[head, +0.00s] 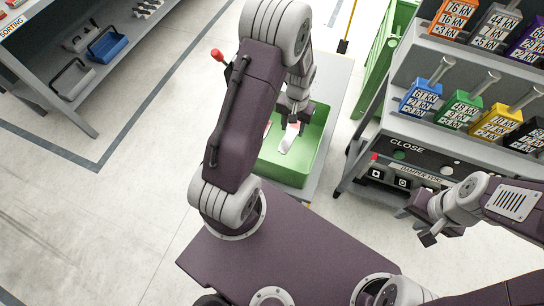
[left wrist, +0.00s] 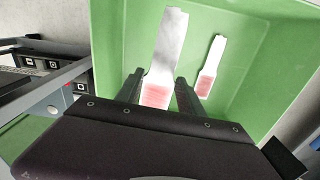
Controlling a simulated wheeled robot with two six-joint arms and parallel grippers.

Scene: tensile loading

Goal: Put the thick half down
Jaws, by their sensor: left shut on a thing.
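My left gripper (head: 292,124) is over the green bin and shut on the wider specimen half, a pale flat piece with a red grip end (head: 288,140). In the left wrist view the fingers (left wrist: 160,92) are on either side of the thick half's (left wrist: 165,50) red end, and its pale end points away. A smaller half (left wrist: 211,68), also pale with a red end, lies in the green bin (head: 303,176). Whether the held half touches the bin floor I cannot tell. My right gripper (head: 420,224) is empty and appears open at the right.
The bin stands on a grey table (head: 340,85). To the right is a grey rack with coloured kN weight blocks (head: 421,95) and a panel marked CLOSE (head: 407,147). Open floor lies to the left.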

